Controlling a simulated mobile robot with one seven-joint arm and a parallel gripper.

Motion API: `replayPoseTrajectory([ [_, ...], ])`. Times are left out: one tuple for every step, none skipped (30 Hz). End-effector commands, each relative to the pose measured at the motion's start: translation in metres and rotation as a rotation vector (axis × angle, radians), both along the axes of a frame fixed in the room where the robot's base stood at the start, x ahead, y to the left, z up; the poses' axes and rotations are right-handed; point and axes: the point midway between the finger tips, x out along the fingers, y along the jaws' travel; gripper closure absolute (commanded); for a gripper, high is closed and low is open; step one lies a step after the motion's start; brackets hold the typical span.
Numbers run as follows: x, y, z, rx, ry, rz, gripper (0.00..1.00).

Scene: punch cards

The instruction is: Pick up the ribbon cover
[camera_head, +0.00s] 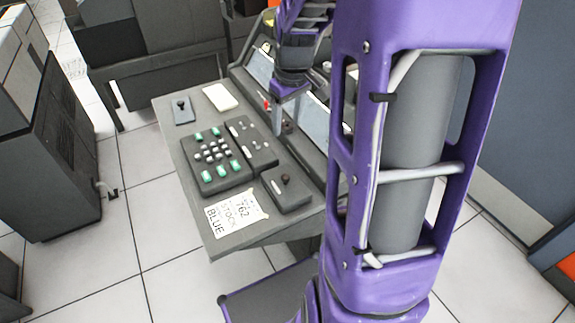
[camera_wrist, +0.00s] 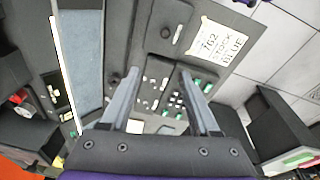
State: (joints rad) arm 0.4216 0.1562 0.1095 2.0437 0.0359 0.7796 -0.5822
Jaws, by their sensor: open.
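I cannot tell for certain which part is the ribbon cover. A dark grey block with a small knob (camera_head: 287,188) sits at the right of the desk. It also shows in the wrist view (camera_wrist: 160,42), beyond my fingertips. A small dark plate with a black knob (camera_head: 182,109) lies at the desk's far left corner. My gripper (camera_wrist: 160,73) is open, with nothing between its two grey fingers. In the head view it hangs over the back of the desk, partly hidden by my arm, above the panel with switches (camera_head: 252,146).
The grey desk (camera_head: 178,150) bears a keypad with green and white keys (camera_head: 216,164), a paper sign (camera_head: 236,212) reading "762 STOCK BLUE" and a pale card (camera_head: 220,97). A raised console runs along its right side. Dark cabinets stand left (camera_head: 50,150). The floor in front is clear.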

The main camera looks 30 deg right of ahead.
Motion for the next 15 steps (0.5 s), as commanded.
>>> replayPoseTrajectory([
  [-0.008,0.002,-0.005,0.018,0.021,-0.006,0.38],
  [-0.012,0.003,-0.007,0.026,0.033,-0.009,0.38],
  [-0.016,0.005,-0.011,0.034,0.043,-0.01,0.38],
  [-0.017,0.006,-0.013,0.037,0.049,-0.01,0.38],
  [-0.018,0.006,-0.017,0.041,0.053,-0.011,0.38],
  [-0.019,0.007,-0.022,0.043,0.056,-0.011,0.38],
  [-0.018,0.007,-0.027,0.044,0.058,-0.01,0.38],
  [-0.018,0.007,-0.033,0.044,0.058,-0.01,0.38],
  [-0.017,0.008,-0.042,0.045,0.059,-0.01,0.38],
  [-0.016,0.007,-0.048,0.045,0.058,-0.01,0.38],
  [-0.015,0.008,-0.055,0.044,0.059,-0.01,0.38],
  [-0.014,0.008,-0.064,0.043,0.058,-0.009,0.38],
  [-0.013,0.008,-0.071,0.043,0.058,-0.009,0.38],
  [-0.012,0.008,-0.077,0.042,0.057,-0.01,0.38],
  [-0.011,0.008,-0.086,0.042,0.057,-0.01,0.38],
])
